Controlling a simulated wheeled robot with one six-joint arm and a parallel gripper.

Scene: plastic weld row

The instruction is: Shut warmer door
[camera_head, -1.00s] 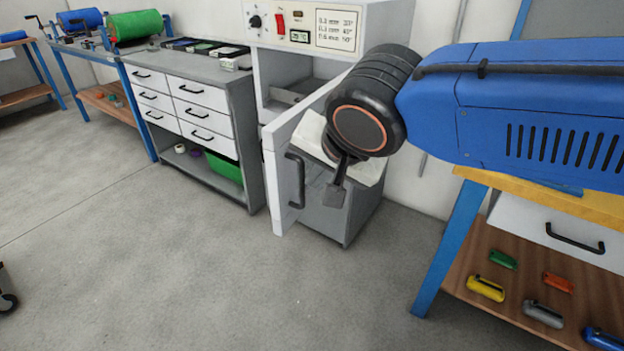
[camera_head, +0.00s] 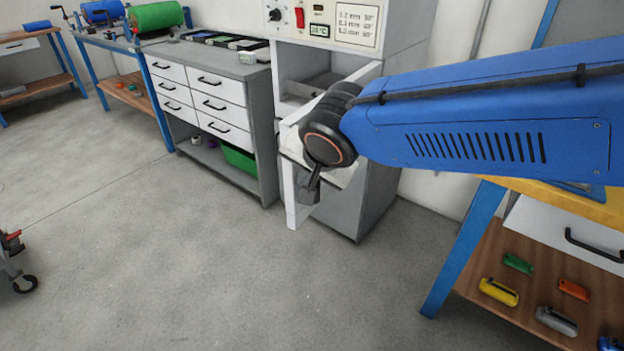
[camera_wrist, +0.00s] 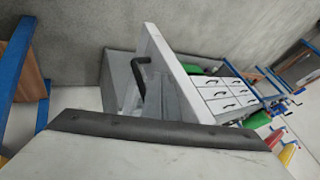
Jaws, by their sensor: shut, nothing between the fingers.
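The warmer (camera_head: 350,25) is a pale grey cabinet with a control panel on top. Its white door (camera_head: 290,200) stands open, swung out toward me, and the compartment shows behind it. In the wrist view the door (camera_wrist: 176,85) stands out from the cabinet, with a black bar handle (camera_wrist: 139,76) on its face. My gripper (camera_head: 310,194) is shut and empty, low in front of the door's outer face by its free edge. My wrist covers part of the door.
A grey drawer unit (camera_head: 263,140) stands left of the warmer, with a green bin (camera_head: 238,158) on its lower shelf. A blue-legged bench (camera_head: 462,245) stands at the right, with several coloured tools on its shelf. The floor (camera_head: 200,270) in front is clear. A wheeled cart shows at the left edge.

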